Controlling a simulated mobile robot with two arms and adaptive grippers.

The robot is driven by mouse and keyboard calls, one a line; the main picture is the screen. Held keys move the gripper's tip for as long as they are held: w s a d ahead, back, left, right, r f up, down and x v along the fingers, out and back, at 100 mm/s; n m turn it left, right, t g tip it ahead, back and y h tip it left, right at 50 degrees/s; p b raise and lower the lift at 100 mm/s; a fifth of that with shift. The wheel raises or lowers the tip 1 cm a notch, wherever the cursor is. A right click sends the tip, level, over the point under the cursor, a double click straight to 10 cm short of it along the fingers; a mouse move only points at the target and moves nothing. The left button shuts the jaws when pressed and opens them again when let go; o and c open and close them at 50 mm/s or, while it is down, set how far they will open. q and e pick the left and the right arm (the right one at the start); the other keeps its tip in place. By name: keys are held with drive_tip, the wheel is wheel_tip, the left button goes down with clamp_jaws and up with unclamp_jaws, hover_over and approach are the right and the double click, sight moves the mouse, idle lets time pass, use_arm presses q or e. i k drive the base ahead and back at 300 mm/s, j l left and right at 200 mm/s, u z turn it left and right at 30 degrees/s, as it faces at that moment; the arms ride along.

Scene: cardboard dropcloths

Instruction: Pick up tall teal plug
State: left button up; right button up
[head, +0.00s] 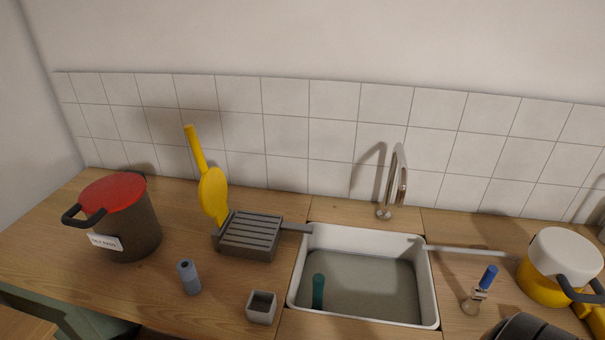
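The tall teal plug (318,291) stands upright inside the white sink (433,290), near its left wall. It looks like a slim cylinder with a rounded top, and its lower end is near the sink's front rim.
A grey faucet (393,184) rises behind the sink. Left of it are a dark grill pan (250,236), a blue-grey bottle (189,278), a small grey cup (261,307) and a red-lidded pot (128,225). A blue-handled item (481,290) and a white-topped yellow pot (545,286) stand right.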

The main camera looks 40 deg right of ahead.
sight(319, 281)
drive_tip(key=z, duration=0.35)
drive_tip(key=l+z, duration=0.15)
drive_tip(key=z, duration=0.2)
drive_tip(key=k+l+z, duration=0.1)
drive_tip(key=z, duration=0.25)
drive_tip(key=k+l+u, duration=0.1)
drive_tip(key=u, duration=0.2)
drive_tip(key=k+l+u, duration=0.15)
drive_tip(key=l+u, duration=0.2)
